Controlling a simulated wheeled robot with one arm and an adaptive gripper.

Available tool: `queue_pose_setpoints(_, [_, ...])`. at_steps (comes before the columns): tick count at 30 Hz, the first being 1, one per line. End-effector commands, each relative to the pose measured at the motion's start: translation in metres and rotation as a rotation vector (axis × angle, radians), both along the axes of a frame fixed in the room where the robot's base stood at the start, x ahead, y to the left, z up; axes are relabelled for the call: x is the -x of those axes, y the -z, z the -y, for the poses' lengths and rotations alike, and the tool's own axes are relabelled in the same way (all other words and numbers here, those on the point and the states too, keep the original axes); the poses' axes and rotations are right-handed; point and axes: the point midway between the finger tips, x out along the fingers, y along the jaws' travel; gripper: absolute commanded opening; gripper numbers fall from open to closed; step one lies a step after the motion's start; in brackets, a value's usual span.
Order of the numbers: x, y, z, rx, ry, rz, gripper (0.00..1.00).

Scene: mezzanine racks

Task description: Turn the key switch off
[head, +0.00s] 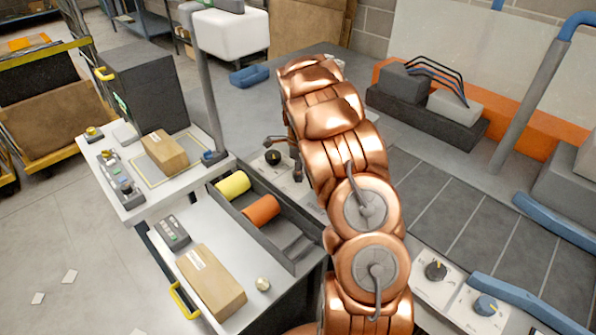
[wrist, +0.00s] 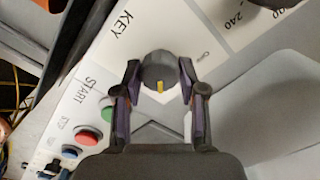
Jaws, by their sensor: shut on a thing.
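The key switch (wrist: 157,72) is a round grey knob with a yellow mark, on a white panel lettered KEY (wrist: 118,28) in the wrist view. Its yellow mark lies on the side nearest my palm. My gripper (wrist: 160,70) is shut on the knob, with one finger on each side. A small label at the upper right of the knob is too small to read.
In the wrist view a red button (wrist: 88,134) and a green button (wrist: 107,112) sit by the START label. A dial (wrist: 277,4) is at the top right.

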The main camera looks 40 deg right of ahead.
Motion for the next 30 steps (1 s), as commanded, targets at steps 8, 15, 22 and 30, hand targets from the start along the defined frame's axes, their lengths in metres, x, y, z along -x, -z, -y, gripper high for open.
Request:
queue_pose_setpoints(8, [-0.0001, 0.0011, 0.0, 0.0, -0.015, 0.0, 0.06])
queue_pose_setpoints(15, [-0.0007, 0.0044, -0.0003, 0.0, -0.112, 0.002, 0.06])
queue_pose_setpoints(22, [-0.0001, 0.0073, -0.0007, -0.002, -0.297, 0.001, 0.06])
queue_pose_setpoints(30, [-0.0006, 0.0059, -0.0004, 0.001, -0.557, 0.002, 0.06])
